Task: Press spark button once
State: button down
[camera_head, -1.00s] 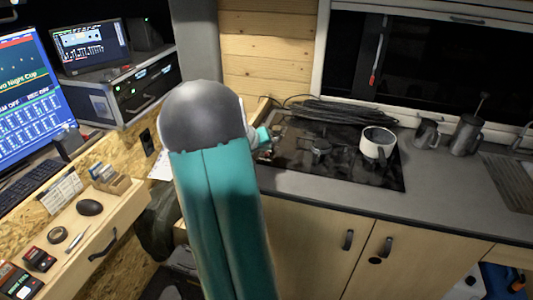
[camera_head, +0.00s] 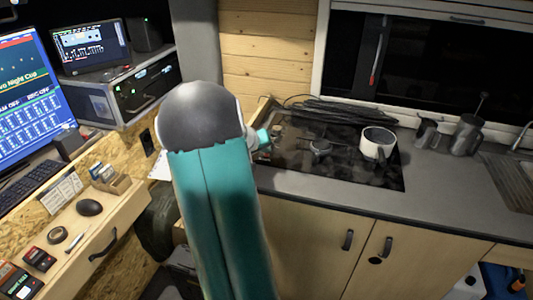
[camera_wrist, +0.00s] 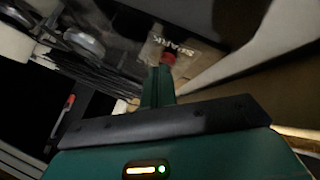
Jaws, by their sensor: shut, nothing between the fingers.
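The red spark button (camera_wrist: 169,58) shows in the wrist view, beside a tan label (camera_wrist: 182,44) printed SPARK. In the head view my gripper (camera_head: 264,138) is over the left front corner of the black cooktop (camera_head: 330,170). I cannot make out the button in the head view.
A white pot (camera_head: 378,142) stands on the right of the cooktop. Black cables (camera_head: 345,112) lie coiled behind it. Metal jugs (camera_head: 466,136) stand to the right on the grey counter. A desk (camera_head: 110,205) with a mouse and small items is at left.

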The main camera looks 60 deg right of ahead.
jog(key=shift+f, duration=0.1)
dwell(0.4)
jog(key=shift+r, duration=0.85)
notch_tip(320, 180, up, 5)
dwell(0.3)
jog(key=shift+w+a, duration=0.1)
dwell(0.8)
